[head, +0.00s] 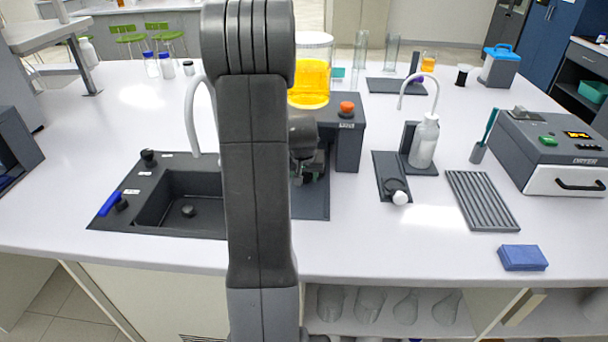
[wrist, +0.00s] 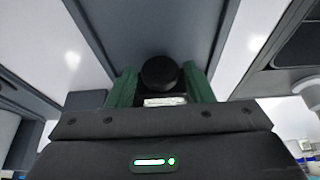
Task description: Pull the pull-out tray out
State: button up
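My gripper (head: 308,172) is low at the front of the membrane rig (head: 348,140), partly hidden behind my own arm in the head view. In the wrist view my gripper's two green fingers (wrist: 160,86) stand apart, one on each side of a round black knob (wrist: 159,72). The gaps beside the knob look very small, and I cannot tell whether the fingers touch it. A dark grey flat surface (wrist: 150,25) lies beyond the knob. I cannot tell for sure whether this is the pull-out tray. A dark plate (head: 312,205) shows beneath my gripper in the head view.
A black sink (head: 180,205) is left of my arm. A beaker of orange liquid (head: 310,82) stands on the rig. Right of it are a wash bottle (head: 424,140), a ribbed rack (head: 481,200), a blue pad (head: 522,257) and a dryer (head: 560,150). The front right counter is mostly clear.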

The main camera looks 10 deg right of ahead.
grip_shut()
jog(key=shift+s+a+f+b, duration=0.1)
jog(key=shift+s+a+b, duration=0.05)
jog(key=shift+s+b, duration=0.2)
jog(key=s+a+b, duration=0.1)
jog(key=s, duration=0.4)
jog(key=s+a+b, duration=0.1)
jog(key=s+b, duration=0.1)
jog(key=s, duration=0.3)
jog(key=s+a+b, duration=0.1)
jog(key=s+a, duration=0.1)
jog(key=s, duration=0.2)
jog(key=shift+s+a+b, duration=0.1)
jog(key=shift+s+b, duration=0.3)
jog(key=shift+o, duration=1.5)
grip_release()
jog(key=p+v, duration=0.1)
jog(key=v, duration=1.3)
